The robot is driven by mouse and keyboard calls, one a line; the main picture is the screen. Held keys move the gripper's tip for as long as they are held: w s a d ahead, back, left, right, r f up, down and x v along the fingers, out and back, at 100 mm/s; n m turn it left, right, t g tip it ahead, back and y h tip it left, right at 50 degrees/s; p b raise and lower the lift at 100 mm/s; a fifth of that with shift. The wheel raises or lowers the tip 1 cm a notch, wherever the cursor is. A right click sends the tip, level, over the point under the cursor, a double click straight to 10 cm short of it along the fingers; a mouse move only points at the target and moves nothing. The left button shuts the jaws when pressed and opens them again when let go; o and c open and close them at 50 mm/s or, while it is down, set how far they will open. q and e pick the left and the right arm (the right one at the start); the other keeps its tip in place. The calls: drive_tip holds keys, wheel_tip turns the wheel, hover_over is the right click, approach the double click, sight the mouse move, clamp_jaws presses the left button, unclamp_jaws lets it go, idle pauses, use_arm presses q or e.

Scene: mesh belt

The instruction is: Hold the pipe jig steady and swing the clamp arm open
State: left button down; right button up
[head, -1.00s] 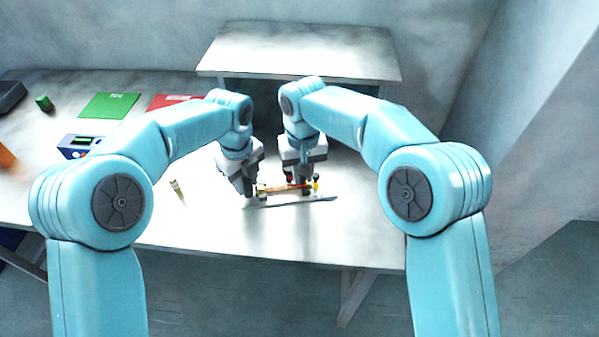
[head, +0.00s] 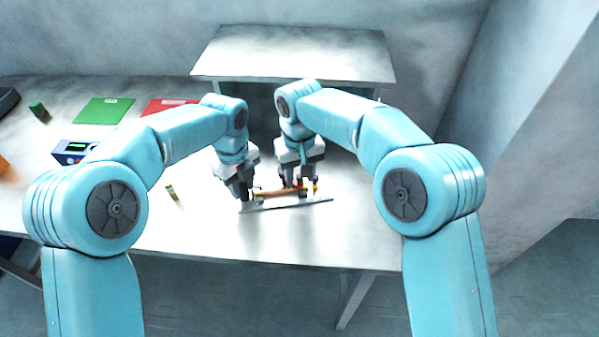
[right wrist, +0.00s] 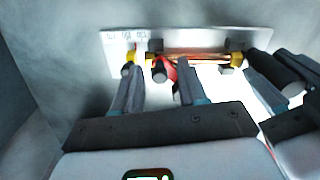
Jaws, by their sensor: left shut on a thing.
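The pipe jig is a pale flat plate (head: 290,205) on the table, with a copper-coloured pipe (right wrist: 195,57) lying along it between dark blocks. A red-ended clamp part (right wrist: 166,71) and a yellow part (right wrist: 129,62) show at the jig's left in the right wrist view. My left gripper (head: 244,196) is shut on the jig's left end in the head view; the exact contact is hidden. My right gripper (head: 293,184) is open above the jig. In the right wrist view its fingers (right wrist: 155,90) stand apart, with the red-ended part between or just beyond their tips.
A small yellowish stick (head: 174,196) lies left of the jig. Green (head: 104,111) and red (head: 168,106) sheets, a blue device (head: 74,151) and a green item (head: 39,112) lie further left. A raised shelf (head: 295,55) stands behind. The table's front is clear.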

drive_tip(key=m, duration=0.2)
drive_tip(key=s+a+m, duration=0.1)
drive_tip(key=m, duration=0.1)
drive_tip(key=shift+a, duration=0.1)
drive_tip(key=m, duration=0.1)
drive_tip(key=a+m, duration=0.1)
drive_tip(key=m, duration=0.2)
drive_tip(key=shift+s+a, duration=0.25)
drive_tip(key=shift+s, duration=0.05)
drive_tip(key=s+d+r+t, duration=0.1)
drive_tip(key=s+r, duration=0.2)
drive_tip(key=r, duration=1.3)
drive_tip(key=shift+s, duration=0.1)
